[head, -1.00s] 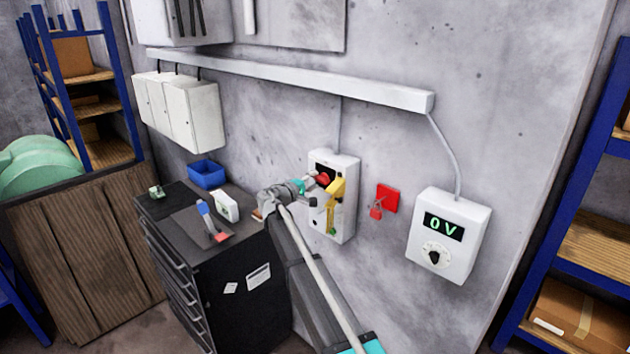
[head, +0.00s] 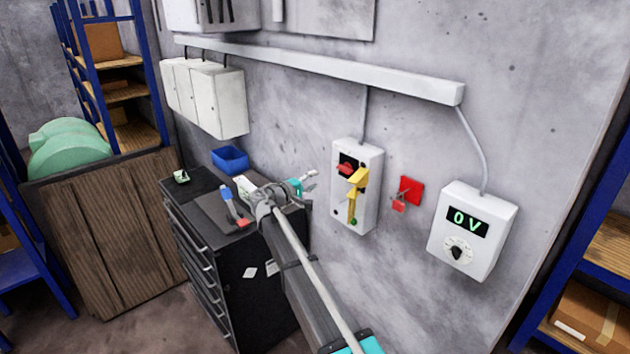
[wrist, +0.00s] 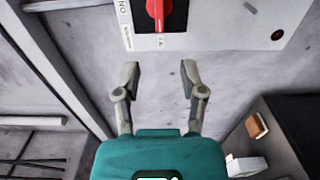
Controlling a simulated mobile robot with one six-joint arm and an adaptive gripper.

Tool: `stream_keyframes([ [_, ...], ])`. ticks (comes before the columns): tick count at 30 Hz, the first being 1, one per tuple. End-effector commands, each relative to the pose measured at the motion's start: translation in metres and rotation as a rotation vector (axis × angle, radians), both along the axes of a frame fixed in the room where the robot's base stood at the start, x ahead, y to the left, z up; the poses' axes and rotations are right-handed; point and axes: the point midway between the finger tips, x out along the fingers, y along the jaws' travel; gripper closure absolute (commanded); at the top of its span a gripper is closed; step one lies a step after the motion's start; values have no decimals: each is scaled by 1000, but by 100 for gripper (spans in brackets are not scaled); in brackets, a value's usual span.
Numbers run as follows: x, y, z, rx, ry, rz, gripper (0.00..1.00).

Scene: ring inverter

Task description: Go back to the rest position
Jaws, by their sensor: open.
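My gripper (head: 312,180) is open and empty in the head view, to the left of the white switch box (head: 341,208) on the wall and apart from it. In the wrist view my gripper (wrist: 159,78) shows two spread fingers with nothing between them. The box's red rotary switch (wrist: 158,8) is beyond the fingertips, at the top edge. In the head view the red switch (head: 345,168) is partly behind a yellow part (head: 357,181) on the box front.
A black drawer cabinet (head: 225,270) stands below my arm, with a blue bin (head: 230,160) and small items on top. A red padlock (head: 398,205) hangs at a red wall plate (head: 412,188). A meter (head: 472,235) reads 0 V. Blue shelving (head: 575,270) is at the right.

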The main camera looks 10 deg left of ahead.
Motion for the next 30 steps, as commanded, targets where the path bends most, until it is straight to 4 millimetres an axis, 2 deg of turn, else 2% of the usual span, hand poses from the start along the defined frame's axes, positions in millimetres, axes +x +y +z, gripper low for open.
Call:
stream_keyframes([
  [8,0,-1,-1,2,1,-1,47],
  [14,-4,-23,-20,64,33,-29,47],
  [17,-10,-43,-41,134,68,-58,47],
  [23,-29,-90,-94,326,162,-139,47],
  [26,-41,-113,-119,423,210,-185,47],
  [30,-66,-155,-148,558,281,-265,47],
])
